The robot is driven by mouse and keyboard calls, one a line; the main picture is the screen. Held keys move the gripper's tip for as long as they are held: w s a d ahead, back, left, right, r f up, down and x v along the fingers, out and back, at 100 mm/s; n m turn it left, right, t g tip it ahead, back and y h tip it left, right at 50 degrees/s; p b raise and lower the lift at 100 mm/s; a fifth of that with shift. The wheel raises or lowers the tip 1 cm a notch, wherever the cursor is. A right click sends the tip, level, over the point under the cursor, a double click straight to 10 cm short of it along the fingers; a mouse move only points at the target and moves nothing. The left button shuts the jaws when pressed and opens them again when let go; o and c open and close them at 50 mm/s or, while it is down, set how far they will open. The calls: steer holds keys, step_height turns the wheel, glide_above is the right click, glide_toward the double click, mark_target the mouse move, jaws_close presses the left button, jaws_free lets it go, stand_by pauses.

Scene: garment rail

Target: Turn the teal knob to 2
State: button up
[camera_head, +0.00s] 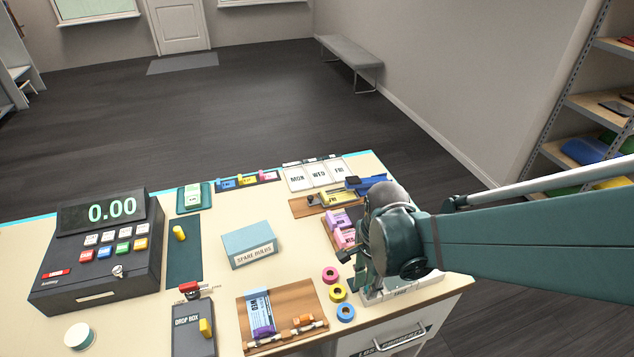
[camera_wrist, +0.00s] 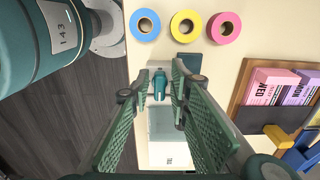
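In the wrist view, the teal knob (camera_wrist: 158,86) shows between the fingertips of my gripper (camera_wrist: 161,74). It stands on a pale grey and white unit (camera_wrist: 166,152) that lies under the gripper. The two green ribbed fingers are apart, one on each side of the knob, with a gap visible; I cannot tell whether either touches it. The knob's scale and the number it points at cannot be read. In the head view, the unit (camera_head: 398,293) shows at the counter's right front corner, mostly behind my arm; the knob is hidden there.
Blue (camera_wrist: 145,24), yellow (camera_wrist: 187,26) and pink (camera_wrist: 225,28) tape rolls lie close to the unit. A rack of day-marked tickets (camera_wrist: 275,88) is at its right in the wrist view. The spare rolls box (camera_head: 250,246) and cash register (camera_head: 101,251) stand farther left on the counter.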

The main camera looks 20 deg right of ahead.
steer(key=shift+o, duration=0.3)
steer(key=shift+r, duration=0.2)
step_height(320, 180, up, 12)
steer(key=shift+f, duration=0.2)
stand_by(0.9)
stand_by(0.6)
steer(key=w+a+r+n+t+b, duration=0.1)
steer(key=a+r+n+t, duration=0.1)
steer(key=n, duration=0.7)
steer(key=w+a+r+n+t+b, duration=0.1)
steer(key=a+n+t, duration=0.3)
steer(key=n, duration=0.5)
steer(key=shift+w+a+r+t, duration=0.15)
steer(key=shift+w+r+t, duration=0.3)
steer(key=shift+w+t, duration=0.25)
